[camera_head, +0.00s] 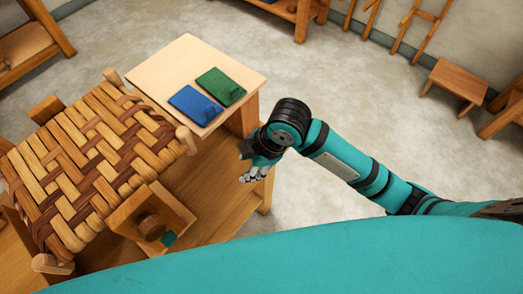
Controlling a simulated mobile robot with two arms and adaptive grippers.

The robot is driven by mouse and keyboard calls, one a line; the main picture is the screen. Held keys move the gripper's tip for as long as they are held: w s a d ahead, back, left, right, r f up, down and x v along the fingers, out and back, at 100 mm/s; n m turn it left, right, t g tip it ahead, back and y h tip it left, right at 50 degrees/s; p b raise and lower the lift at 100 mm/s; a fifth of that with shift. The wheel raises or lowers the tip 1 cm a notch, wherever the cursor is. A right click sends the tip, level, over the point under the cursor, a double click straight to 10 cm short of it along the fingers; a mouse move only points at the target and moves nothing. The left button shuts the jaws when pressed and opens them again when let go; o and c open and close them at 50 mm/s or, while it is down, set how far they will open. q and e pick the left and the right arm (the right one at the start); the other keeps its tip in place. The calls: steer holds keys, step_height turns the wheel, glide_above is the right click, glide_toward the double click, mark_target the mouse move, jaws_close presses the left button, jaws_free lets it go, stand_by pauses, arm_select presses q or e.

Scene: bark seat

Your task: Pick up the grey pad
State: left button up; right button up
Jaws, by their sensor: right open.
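No pad that looks grey shows in this view. A blue pad (193,104) and a green pad (222,86) lie side by side on a pale wooden board (165,68). My right gripper (255,175) is open, to the right of and below the board in the picture, apart from both pads. Its fingers point down and look empty. My left gripper is out of view.
A woven bark seat (85,160) stands left of the board. A small wooden box (127,219) holding a round brown thing and a small teal piece is below it. A low stool (458,83) stands at the far right. The floor between is clear.

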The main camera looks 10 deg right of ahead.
steer(key=w+d+r+n+g+h, duration=0.2)
steer(key=w+d+r+n+h, duration=0.2)
steer(key=w+d+n, duration=0.4)
steer(key=shift+m, duration=0.4)
steer(key=f, duration=0.4)
steer(key=f+p, duration=0.1)
steer(key=f, duration=0.7)
steer(key=shift+s+d+p, duration=0.25)
steer(key=shift+s+p, duration=0.05)
steer(key=shift+s, duration=0.1)
steer(key=shift+w+d+f+p, duration=0.15)
steer(key=shift+f+p, duration=0.15)
steer(key=shift+f, duration=1.1)
steer(key=shift+w+d+f+p, duration=0.1)
steer(key=shift+f+p, duration=0.2)
steer(key=shift+f, duration=1.05)
jaws_close()
